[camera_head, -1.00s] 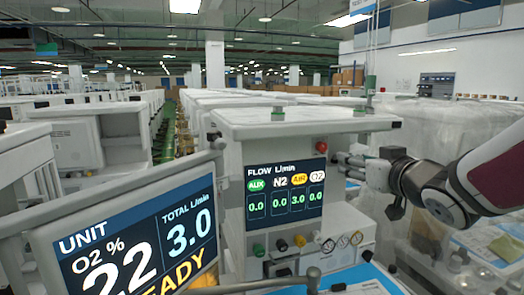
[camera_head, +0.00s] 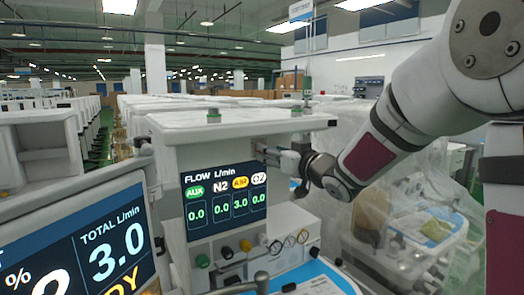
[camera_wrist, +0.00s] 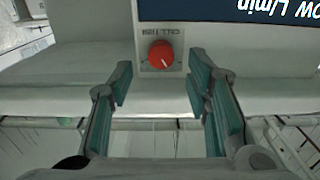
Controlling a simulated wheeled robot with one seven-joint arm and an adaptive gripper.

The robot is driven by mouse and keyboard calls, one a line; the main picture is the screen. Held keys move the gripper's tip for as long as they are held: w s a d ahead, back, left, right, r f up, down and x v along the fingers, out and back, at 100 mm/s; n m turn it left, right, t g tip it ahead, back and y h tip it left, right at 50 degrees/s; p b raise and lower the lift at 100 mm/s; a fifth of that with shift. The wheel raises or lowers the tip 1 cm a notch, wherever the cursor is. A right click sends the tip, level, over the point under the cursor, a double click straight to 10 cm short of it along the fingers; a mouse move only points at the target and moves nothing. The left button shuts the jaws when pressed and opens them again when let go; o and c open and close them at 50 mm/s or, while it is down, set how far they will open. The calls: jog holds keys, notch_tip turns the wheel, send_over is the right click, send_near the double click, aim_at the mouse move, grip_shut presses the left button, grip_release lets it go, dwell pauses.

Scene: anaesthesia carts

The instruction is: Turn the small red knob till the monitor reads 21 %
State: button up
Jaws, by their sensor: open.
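The small red knob (camera_wrist: 161,54) shows in the wrist view on a pale panel, with a white pointer line and an upside-down label. I cannot make it out in the head view. My gripper (camera_wrist: 160,82) is open and empty. Its two green-padded fingers lie either side of the knob's line, short of it and apart from it. In the head view my gripper (camera_head: 282,158) is at the right edge of the flow display. The monitor (camera_head: 110,240) at lower left reads TOTAL 3.0 L/min. Its O2 figure is cut off by the frame edge, with only part of a digit showing.
The flow display (camera_head: 226,202) reads AIR 3.0 and the others 0.0. Below it are green, black, yellow and white knobs (camera_head: 246,245) and several gauges. A blue-edged worktop (camera_head: 320,275) lies in front. Plastic-wrapped carts (camera_head: 400,240) stand at right.

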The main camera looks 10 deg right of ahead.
jog(key=shift+x, duration=1.65)
jog(key=shift+a, duration=0.1)
grip_shut()
jog(key=shift+n+b, duration=0.45)
jog(key=shift+n, duration=0.65)
grip_release()
jog(key=shift+s, duration=0.1)
